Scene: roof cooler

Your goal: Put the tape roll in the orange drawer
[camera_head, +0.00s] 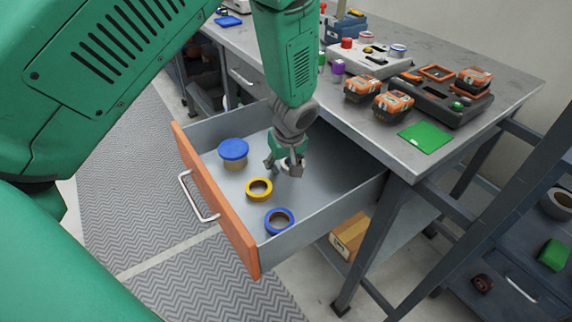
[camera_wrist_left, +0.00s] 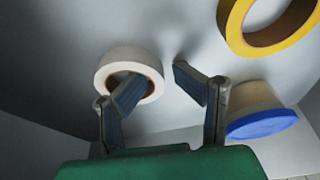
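The orange-fronted drawer (camera_head: 237,236) is pulled open under the workbench. Inside lie a yellow tape roll (camera_head: 249,192), a blue tape roll (camera_head: 268,227) and a white tape roll. The white roll (camera_wrist_left: 152,64) shows in the wrist view, lying on the drawer floor; in the head view it is mostly hidden by my left gripper. My left gripper (camera_head: 286,168) points down into the drawer with its fingers apart. In the wrist view (camera_wrist_left: 157,82), one finger overlaps the white roll's hole and the other is beside the roll; contact cannot be told. The yellow roll (camera_wrist_left: 232,30) is nearby. My right gripper is not in view.
A blue-lidded container (camera_head: 233,149) stands in the drawer near its front. The bench top (camera_head: 350,115) above holds orange battery packs (camera_head: 393,103), a charger (camera_head: 440,98) and a green sheet (camera_head: 426,137). A cart (camera_head: 515,255) stands at the right.

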